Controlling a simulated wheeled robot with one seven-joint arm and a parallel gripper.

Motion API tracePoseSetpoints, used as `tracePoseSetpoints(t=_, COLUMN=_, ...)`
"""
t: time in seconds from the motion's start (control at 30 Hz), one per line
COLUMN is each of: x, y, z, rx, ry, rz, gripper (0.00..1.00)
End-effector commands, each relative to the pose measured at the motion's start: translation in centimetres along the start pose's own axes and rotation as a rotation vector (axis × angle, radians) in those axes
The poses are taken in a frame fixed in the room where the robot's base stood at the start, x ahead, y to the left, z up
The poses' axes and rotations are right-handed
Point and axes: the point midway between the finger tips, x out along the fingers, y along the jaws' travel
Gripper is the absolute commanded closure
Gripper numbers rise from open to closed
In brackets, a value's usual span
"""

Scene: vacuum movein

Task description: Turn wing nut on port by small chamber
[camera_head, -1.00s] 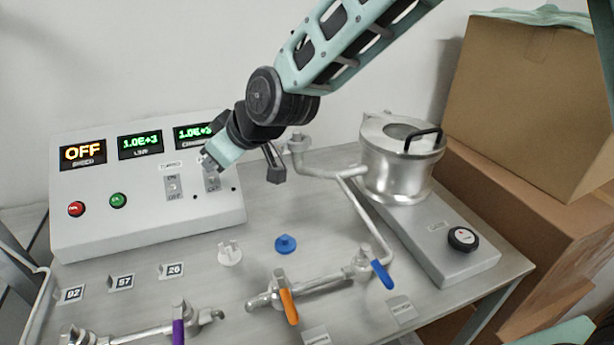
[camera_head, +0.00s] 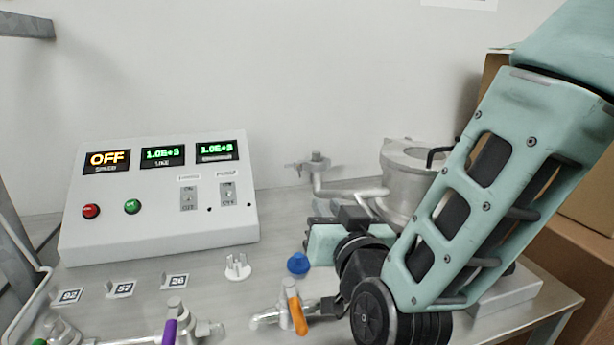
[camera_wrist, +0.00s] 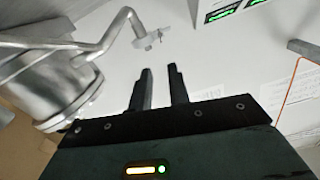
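The small metal chamber (camera_head: 402,187) stands at the back right of the bench, partly hidden by my arm. A bent pipe runs left from it to an upright port (camera_head: 317,178). A clamp with a small wing nut (camera_head: 297,167) sits at the top of this port. In the wrist view the port clamp and wing nut (camera_wrist: 147,41) are ahead of my fingers, near the top middle, and the chamber (camera_wrist: 45,88) is at left. My gripper (camera_wrist: 160,70) is open and empty, its two dark fingers apart and not touching the nut. In the head view my arm partly hides the gripper.
A control box (camera_head: 160,205) with displays and switches stands at left. A blue cap (camera_head: 298,263), a white fitting (camera_head: 238,266) and valves with orange (camera_head: 297,310) and purple (camera_head: 169,332) handles are in front. Cardboard boxes (camera_head: 585,190) are at right.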

Motion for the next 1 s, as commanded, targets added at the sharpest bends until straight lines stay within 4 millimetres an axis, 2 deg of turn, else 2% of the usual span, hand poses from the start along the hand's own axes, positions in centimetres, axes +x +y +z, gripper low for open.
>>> tracePoseSetpoints(t=0.6, x=12.5, y=0.0, z=-0.2, rx=0.0, ry=0.0, rz=0.001, gripper=0.82)
tracePoseSetpoints(t=0.8, x=15.0, y=0.0, z=-0.1, rx=-0.001, ry=-0.001, rz=0.0, gripper=0.82)
tracePoseSetpoints(t=1.0, x=15.9, y=0.0, z=0.0, rx=-0.002, ry=0.0, rz=-0.001, gripper=0.82)
